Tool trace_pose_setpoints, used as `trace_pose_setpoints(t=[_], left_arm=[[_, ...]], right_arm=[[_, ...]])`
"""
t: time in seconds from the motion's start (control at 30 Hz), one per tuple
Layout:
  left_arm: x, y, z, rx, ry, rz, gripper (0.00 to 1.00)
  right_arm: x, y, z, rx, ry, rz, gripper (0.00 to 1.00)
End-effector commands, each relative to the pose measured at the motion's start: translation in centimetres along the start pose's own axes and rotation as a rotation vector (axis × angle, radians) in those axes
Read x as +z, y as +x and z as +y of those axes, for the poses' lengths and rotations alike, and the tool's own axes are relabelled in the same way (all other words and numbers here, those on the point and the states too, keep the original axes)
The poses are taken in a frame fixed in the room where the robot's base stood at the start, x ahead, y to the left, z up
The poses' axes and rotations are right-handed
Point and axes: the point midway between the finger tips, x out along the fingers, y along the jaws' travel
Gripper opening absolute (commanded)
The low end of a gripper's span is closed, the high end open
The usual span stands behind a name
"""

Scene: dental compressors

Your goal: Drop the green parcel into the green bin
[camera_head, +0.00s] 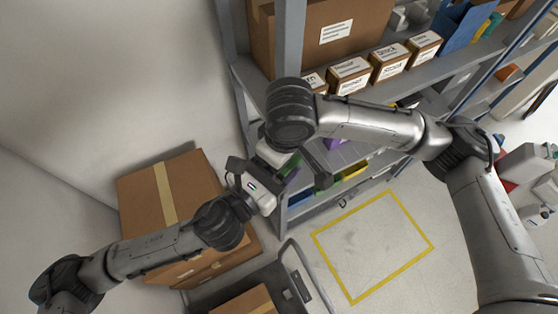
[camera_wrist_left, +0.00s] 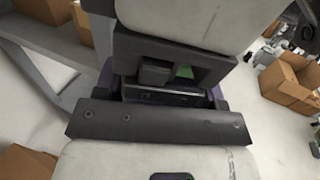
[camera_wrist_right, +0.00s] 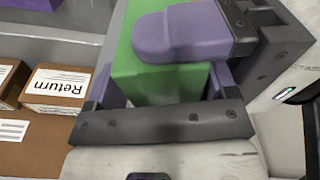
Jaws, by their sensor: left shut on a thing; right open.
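The green parcel (camera_wrist_right: 152,82) shows large in the right wrist view, with a purple finger pad of my left gripper (camera_wrist_right: 180,36) across it. My left gripper is shut on the parcel. My right gripper (camera_wrist_right: 166,90) is open, with its purple fingers at the left and right sides of the parcel; I cannot tell if they touch it. In the head view both grippers meet in front of the shelf, and a bit of green (camera_head: 291,168) shows between them. A green sliver (camera_wrist_left: 184,72) also shows in the left wrist view.
The grey shelf rack (camera_head: 296,40) holds labelled cartons (camera_head: 350,75). Low on it are yellow (camera_head: 352,170) and blue (camera_head: 300,197) bins. A big carton (camera_head: 190,195) stands at left. A yellow-outlined floor square (camera_head: 375,245) is clear.

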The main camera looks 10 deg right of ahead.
Motion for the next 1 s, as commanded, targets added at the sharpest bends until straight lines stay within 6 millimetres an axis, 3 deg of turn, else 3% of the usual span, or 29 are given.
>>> trace_pose_setpoints(t=[0.57, 0.67, 1.0], left_arm=[[0.1, 0.2, -0.1, -0.002, -0.002, -0.001, 0.36], [0.0, 0.2, 0.0, 0.000, -0.002, 0.001, 0.36], [-0.3, 0.1, 0.1, 0.004, -0.003, 0.006, 0.36]], right_arm=[[-0.1, -0.4, -0.8, -0.014, -0.018, 0.005, 0.91], [-0.1, -1.5, -0.8, -0.015, -0.019, 0.008, 0.91], [-0.1, -7.8, -0.6, -0.008, -0.015, 0.011, 0.91]])
